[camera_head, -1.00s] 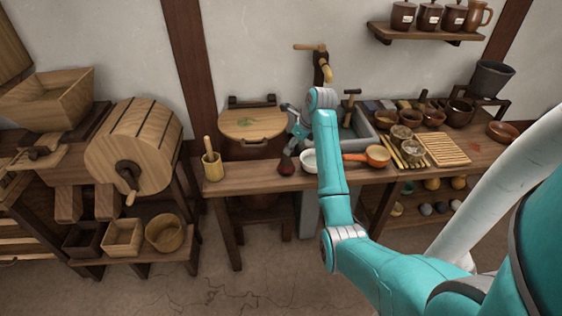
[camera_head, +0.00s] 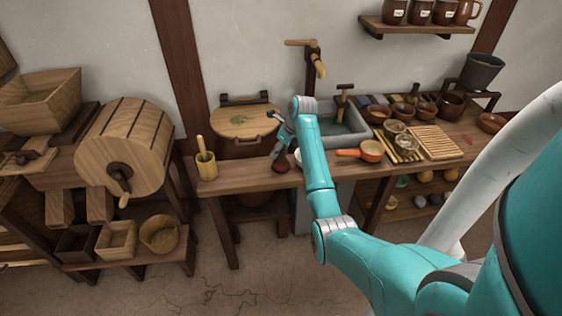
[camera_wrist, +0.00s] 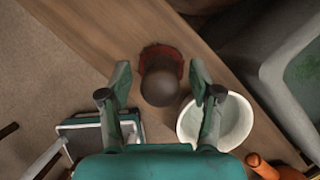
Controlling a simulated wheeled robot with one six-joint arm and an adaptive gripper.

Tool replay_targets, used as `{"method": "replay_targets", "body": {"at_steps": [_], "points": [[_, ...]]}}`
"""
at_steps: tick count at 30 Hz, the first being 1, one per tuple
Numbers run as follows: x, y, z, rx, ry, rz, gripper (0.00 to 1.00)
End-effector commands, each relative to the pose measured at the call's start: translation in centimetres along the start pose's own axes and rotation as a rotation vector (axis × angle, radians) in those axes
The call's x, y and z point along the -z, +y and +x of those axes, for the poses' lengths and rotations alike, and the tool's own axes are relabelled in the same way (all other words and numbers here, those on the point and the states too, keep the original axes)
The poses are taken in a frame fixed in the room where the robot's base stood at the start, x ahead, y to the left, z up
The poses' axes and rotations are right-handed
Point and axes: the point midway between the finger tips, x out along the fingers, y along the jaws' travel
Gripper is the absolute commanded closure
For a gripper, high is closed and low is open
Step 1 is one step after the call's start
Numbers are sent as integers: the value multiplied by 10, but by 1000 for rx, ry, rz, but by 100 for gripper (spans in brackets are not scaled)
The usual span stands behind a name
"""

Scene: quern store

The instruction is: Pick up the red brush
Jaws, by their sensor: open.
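The red brush (camera_head: 281,166) stands near the front edge of the wooden bench, just left of the white bowl. In the wrist view the brush (camera_wrist: 160,62) shows from above as a round dark knob over a ring of dark red bristles. My gripper (camera_wrist: 160,80) is open, with one finger on each side of the knob and gaps between. In the head view my gripper (camera_head: 281,148) is close above the brush. Whether a finger touches it cannot be told.
The white bowl (camera_wrist: 232,118) lies close by my right finger in the wrist view. An orange-handled pan (camera_head: 371,151) is right of it. A wooden mortar with pestle (camera_head: 206,165) stands to the left.

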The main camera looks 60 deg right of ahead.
Motion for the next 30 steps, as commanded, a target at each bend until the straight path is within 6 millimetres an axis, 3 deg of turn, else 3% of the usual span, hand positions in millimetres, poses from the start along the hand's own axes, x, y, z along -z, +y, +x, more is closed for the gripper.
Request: {"method": "replay_targets", "body": {"at_steps": [4,12,14,20,30], "points": [[0,0,14,-1,1,-1,36],[0,0,17,0,0,-1,36],[0,0,17,0,0,-1,49],[0,0,17,0,0,0,99],[-1,0,15,0,1,0,100]]}}
